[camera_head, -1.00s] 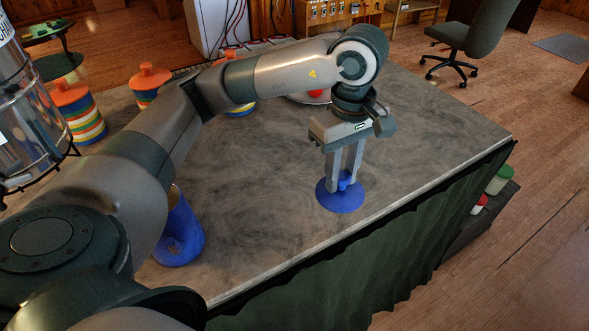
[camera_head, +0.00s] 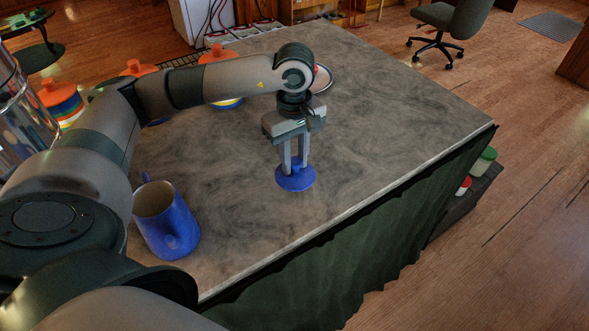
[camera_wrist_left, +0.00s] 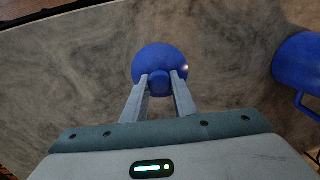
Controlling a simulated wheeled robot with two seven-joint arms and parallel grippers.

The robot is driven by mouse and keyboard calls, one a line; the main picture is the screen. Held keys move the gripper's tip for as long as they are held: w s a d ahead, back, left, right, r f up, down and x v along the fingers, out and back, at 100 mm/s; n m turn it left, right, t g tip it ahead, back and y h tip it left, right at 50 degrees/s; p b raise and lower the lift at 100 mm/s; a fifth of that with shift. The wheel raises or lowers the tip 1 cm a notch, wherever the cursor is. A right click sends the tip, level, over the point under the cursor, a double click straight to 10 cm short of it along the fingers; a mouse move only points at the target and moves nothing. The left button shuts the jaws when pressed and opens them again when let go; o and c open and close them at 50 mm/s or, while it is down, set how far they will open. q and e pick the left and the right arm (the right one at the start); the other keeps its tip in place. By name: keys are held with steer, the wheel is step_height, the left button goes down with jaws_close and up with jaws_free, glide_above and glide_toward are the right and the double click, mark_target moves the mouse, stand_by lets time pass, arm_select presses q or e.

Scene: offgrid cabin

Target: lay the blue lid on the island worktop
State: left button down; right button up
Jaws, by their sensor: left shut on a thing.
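The blue lid (camera_head: 296,181) is a round disc with a knob on top, at or just above the island worktop (camera_head: 370,120); I cannot tell whether it touches. My left gripper (camera_head: 296,163) comes down from above and is shut on the lid's knob. In the left wrist view the lid (camera_wrist_left: 160,62) shows beyond the two fingertips (camera_wrist_left: 160,84), with the knob between them. My right gripper is not in view.
An open blue pitcher (camera_head: 168,225) stands on the worktop left of the lid, and part of it shows in the wrist view (camera_wrist_left: 300,75). Striped jars with orange lids (camera_head: 220,62) and a plate (camera_head: 321,78) are farther back. The worktop right of the lid is clear.

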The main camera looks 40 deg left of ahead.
mark_target(294, 171)
arm_select(q)
steer(key=shift+f+p, duration=1)
steer(key=shift+f, duration=0.95)
steer(key=shift+f, duration=0.2)
steer(key=c, duration=1.4)
jaws_free()
steer(key=shift+c, duration=0.2)
steer(key=shift+r, duration=0.2)
